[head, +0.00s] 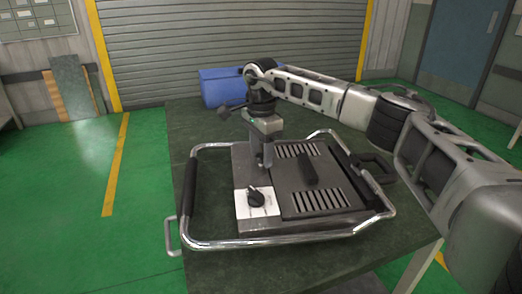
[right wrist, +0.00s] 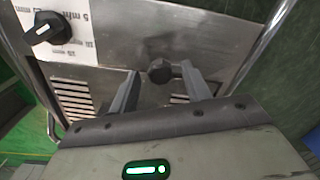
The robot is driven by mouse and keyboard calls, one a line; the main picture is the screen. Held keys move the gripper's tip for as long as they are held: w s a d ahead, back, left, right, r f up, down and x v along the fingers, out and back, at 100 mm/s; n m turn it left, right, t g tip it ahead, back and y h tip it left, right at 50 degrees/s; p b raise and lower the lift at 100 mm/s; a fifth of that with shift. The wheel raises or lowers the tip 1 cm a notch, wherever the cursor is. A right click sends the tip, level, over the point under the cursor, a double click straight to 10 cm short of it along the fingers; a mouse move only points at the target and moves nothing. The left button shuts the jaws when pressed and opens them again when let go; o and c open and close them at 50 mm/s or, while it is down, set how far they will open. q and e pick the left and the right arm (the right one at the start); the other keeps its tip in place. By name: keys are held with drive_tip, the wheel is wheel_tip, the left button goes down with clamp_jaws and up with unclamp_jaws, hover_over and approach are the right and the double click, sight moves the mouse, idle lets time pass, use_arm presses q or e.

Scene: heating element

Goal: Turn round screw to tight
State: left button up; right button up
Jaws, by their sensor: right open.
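The heating element is a grey metal box (head: 290,215) lying on the table inside a chrome tube frame. The round screw (right wrist: 160,71) is a small dark knob on its metal top, seen in the right wrist view; in the head view my gripper hides it. My right gripper (head: 262,163) points down over the left part of the box. In the right wrist view its open fingers (right wrist: 160,76) stand on either side of the round screw, with gaps visible. I cannot tell whether the tips reach down around it. My left gripper is out of view.
A black dial (head: 257,198) on a white marked plate sits near the gripper. A black handle (head: 308,168) and slotted vents are on the box. The chrome frame (head: 300,238) rings it. A blue bin (head: 221,88) stands behind. Bare table (head: 205,135) shows at the back left.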

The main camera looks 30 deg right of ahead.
drive_tip(key=c, duration=1)
